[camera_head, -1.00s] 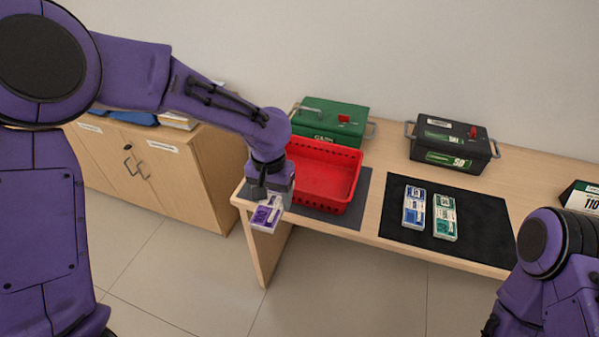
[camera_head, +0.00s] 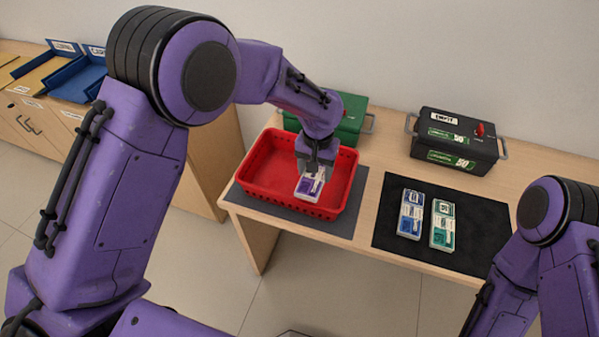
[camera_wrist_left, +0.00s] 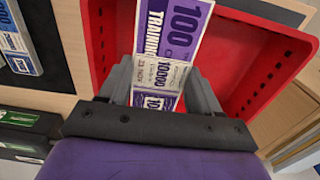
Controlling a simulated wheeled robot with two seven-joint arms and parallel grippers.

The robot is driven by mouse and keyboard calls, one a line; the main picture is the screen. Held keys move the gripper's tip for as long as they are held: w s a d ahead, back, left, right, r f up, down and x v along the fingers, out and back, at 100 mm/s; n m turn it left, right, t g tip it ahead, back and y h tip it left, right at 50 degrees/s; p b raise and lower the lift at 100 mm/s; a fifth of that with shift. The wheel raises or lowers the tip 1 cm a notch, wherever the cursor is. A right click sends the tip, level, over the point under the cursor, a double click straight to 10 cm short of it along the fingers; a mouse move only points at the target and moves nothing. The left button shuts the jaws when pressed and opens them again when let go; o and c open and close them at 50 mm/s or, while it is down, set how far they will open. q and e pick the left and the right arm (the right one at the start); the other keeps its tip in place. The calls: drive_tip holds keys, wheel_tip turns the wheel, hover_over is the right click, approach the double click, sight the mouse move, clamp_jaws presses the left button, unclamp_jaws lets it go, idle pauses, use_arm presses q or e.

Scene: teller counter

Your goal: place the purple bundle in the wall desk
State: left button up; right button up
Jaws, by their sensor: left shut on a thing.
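The purple bundle (camera_head: 308,187), a strapped stack of notes printed 100, is in the jaws of my left gripper (camera_head: 315,168). In the left wrist view the bundle (camera_wrist_left: 172,35) sticks out ahead between both fingers of the gripper (camera_wrist_left: 160,88). The gripper is shut on it, over the inside of the red basket (camera_head: 265,172). I cannot tell whether the bundle touches the basket floor. The basket stands on a grey mat on the wooden desk (camera_head: 390,160) against the wall. My right arm shows at the right, but its gripper is out of view.
A blue bundle (camera_head: 411,214) and a green bundle (camera_head: 443,225) lie on a black mat (camera_head: 480,220). A green box (camera_head: 352,118) and a black box (camera_head: 455,142) stand behind. A cabinet with blue trays (camera_head: 75,80) is at the left.

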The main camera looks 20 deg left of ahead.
use_arm(q)
drive_tip(key=w+a+f, duration=0.1)
drive_tip(key=f, duration=0.1)
drive_tip(key=w+a+f+p, duration=0.1)
drive_tip(key=w+a+f, duration=0.2)
drive_tip(key=a+f, duration=0.1)
drive_tip(key=shift+w+a+f, duration=0.25)
drive_tip(key=shift+w+f, duration=0.05)
drive_tip(key=shift+w, duration=0.1)
wheel_tip(320, 180, down, 3)
drive_tip(key=shift+w+a+f+p, duration=0.1)
drive_tip(key=shift+a+p, duration=0.05)
drive_tip(key=shift+p, duration=0.9)
drive_tip(key=shift+f, duration=0.1)
drive_tip(key=shift+f+b, duration=0.25)
drive_tip(key=shift+b, duration=0.05)
drive_tip(key=o, duration=1.1)
drive_tip(key=shift+r, duration=0.65)
wheel_tip(320, 180, up, 11)
drive_tip(key=b, duration=0.2)
drive_tip(key=shift+r, duration=0.15)
